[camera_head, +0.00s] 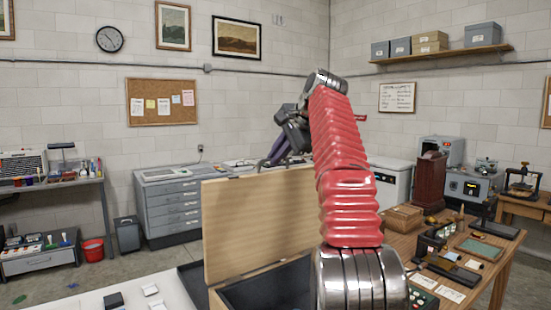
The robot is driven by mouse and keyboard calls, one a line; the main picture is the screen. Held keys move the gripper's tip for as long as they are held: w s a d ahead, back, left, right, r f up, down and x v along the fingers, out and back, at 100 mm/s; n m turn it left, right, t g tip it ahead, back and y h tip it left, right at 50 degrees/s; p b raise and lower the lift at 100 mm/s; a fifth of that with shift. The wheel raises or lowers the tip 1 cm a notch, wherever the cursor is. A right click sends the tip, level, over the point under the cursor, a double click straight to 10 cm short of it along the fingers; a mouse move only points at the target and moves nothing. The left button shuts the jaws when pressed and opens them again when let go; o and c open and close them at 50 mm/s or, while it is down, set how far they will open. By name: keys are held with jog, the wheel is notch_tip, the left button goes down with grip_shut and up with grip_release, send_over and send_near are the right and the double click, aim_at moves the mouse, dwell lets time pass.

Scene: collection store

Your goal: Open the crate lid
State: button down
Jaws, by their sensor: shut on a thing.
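The wooden crate lid (245,232) stands up steeply at the back of the crate, its pale inner face towards me. The crate (214,299) is open below it, with a dark interior partly in view; my red-sleeved arm hides its right part. My gripper (268,164) is at the lid's top edge, shut on it. The exact contact of the fingers is small and partly hidden by my wrist and arm.
A white tabletop (140,292) with small boxes lies to the left of the crate. A wooden workbench (490,272) with tools and a brown case stands to the right. Grey drawers (173,205) stand behind, with open floor in front of them.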

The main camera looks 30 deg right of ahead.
jog(key=shift+s+d+r, duration=0.1)
jog(key=shift+d+r, duration=0.15)
jog(key=shift+r, duration=0.15)
jog(key=c, duration=2.1)
grip_release()
jog(key=shift+o, duration=0.9)
jog(key=shift+a+f, duration=0.15)
jog(key=s+r, duration=0.3)
jog(key=s, duration=1.2)
jog(key=shift+s, duration=0.25)
jog(key=shift+r, duration=0.1)
jog(key=shift+c, duration=0.4)
